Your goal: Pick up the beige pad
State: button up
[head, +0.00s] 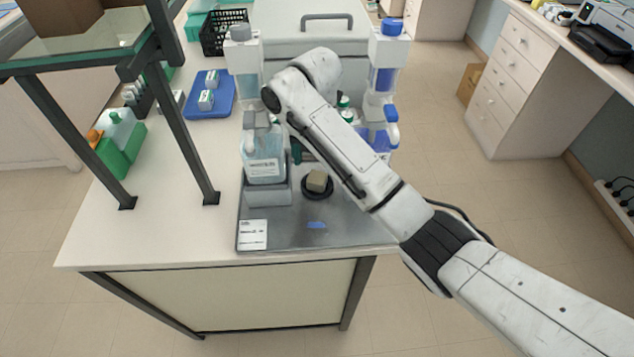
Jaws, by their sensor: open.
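The beige pad (317,180) is a small block. It sits in a round black holder (317,193) on the grey metal tray (345,225), near the tray's middle. My white arm reaches in from the lower right, passing just right of and above the pad, and bends at its far end beyond it. My gripper is hidden behind the arm, so I cannot see its fingers. Nothing visible touches the pad.
A labelled bottle (263,165) in a grey stand is close left of the pad. Tall dispensers (244,65) and (386,60) stand behind. A blue tray (210,103) and green rack (122,150) are left. A dark-legged glass shelf (85,52) overhangs the left. The tray's front is mostly clear.

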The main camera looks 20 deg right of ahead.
aim_at(317, 176)
jog(key=f, duration=0.1)
jog(key=s+f+p, duration=0.1)
jog(key=f, duration=0.1)
jog(key=shift+f, duration=0.9)
jog(key=shift+c, duration=0.3)
jog(key=c, duration=1.2)
jog(key=shift+o, duration=0.2)
jog(key=shift+w+r, duration=0.1)
jog(key=shift+r, duration=0.1)
